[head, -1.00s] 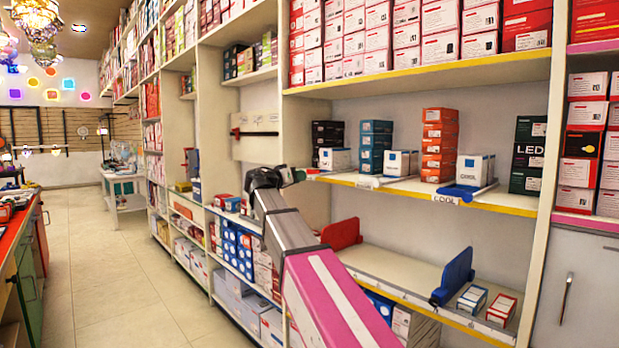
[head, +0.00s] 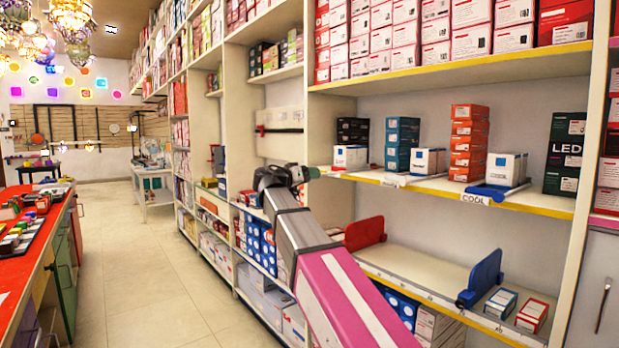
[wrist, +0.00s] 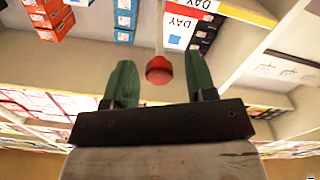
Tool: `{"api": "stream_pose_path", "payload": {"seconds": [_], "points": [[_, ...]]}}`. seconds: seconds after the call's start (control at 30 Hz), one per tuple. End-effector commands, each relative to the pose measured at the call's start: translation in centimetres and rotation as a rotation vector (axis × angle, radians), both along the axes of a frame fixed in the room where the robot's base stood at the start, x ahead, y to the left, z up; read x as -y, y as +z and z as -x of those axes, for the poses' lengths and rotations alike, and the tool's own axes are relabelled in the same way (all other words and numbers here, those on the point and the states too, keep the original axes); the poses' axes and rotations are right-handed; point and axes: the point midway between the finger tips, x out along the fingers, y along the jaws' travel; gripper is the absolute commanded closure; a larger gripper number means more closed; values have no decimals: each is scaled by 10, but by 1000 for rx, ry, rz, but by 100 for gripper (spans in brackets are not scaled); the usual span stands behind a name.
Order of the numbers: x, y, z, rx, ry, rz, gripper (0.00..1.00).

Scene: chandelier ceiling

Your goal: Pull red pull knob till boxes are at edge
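The red pull knob (wrist: 159,71) shows in the wrist view, between my gripper's two green fingers and in line with the gap. A thin pale rod runs from it towards the shelf edge. My gripper (wrist: 157,80) is open, with clear space on both sides of the knob. In the head view my gripper (head: 304,174) is at the left end of the middle shelf's front edge. A small white box (head: 350,157) stands near that edge, with dark boxes (head: 352,130) behind it. Whether the fingers reach around the knob is hard to tell.
Teal boxes (head: 402,140) and orange boxes (head: 468,140) stand further right on the same shelf (head: 540,203). Below are a red divider (head: 364,233) and a blue divider (head: 485,273). A shelf upright (head: 317,140) stands close behind my gripper. The aisle floor (head: 130,270) is clear.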

Motion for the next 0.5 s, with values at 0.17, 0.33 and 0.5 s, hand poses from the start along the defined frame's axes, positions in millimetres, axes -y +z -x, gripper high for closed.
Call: {"api": "stream_pose_path", "payload": {"seconds": [0.17, 0.33, 0.5], "points": [[-4, 0, 3, 0, 0, 0, 49], [-23, 0, 16, 0, 2, 0, 49], [-49, -1, 33, 0, 2, -1, 49]]}}
